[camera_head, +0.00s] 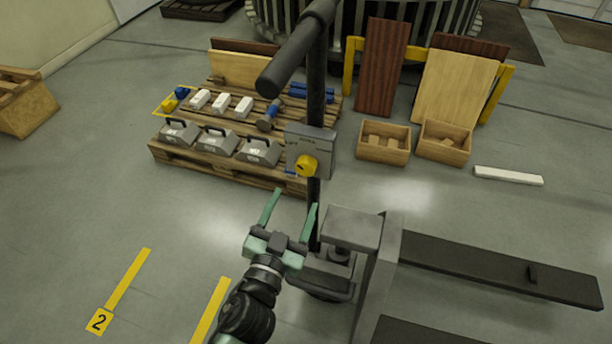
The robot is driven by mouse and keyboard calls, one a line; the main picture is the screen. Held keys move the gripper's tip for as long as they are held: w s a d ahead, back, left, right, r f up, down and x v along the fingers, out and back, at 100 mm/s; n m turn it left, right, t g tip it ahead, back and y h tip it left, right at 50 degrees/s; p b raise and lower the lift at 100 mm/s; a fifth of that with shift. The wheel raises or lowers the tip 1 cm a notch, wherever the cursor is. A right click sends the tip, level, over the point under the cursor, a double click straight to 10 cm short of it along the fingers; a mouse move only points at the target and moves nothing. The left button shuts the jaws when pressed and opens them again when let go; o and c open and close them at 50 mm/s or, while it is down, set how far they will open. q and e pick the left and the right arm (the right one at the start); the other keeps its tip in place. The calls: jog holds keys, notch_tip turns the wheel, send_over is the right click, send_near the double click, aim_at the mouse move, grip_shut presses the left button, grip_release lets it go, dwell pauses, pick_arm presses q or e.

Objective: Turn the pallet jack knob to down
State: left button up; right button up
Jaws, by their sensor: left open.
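The yellow knob (307,166) sits on a grey plate (322,147) fixed to the dark upright post of the pallet jack (352,228). Lettering on the plate is too small to read. The jack's black handle (290,62) rises above the plate. My left gripper (292,199) has green fingers, spread apart and empty. It is below and slightly left of the knob in the picture, not touching it. My right gripper does not show.
A wooden pallet (225,172) behind the post carries grey cases, white blocks and tools. Two wooden boxes (384,143) stand to the right. The jack's dark forks (490,268) extend right.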

aim_at(304, 171)
pick_arm(q)
jog(key=x, duration=0.3)
jog(key=r+p+x, duration=0.1)
jog(key=x, duration=0.3)
jog(key=shift+a+r, duration=0.15)
jog(key=shift+r, duration=0.05)
jog(key=shift+w+f+p, duration=0.15)
jog(key=shift+w+p, duration=0.15)
jog(key=shift+w, duration=0.25)
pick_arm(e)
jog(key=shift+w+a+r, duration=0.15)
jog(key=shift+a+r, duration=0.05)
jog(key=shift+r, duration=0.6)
pick_arm(q)
jog(key=c, duration=1.4)
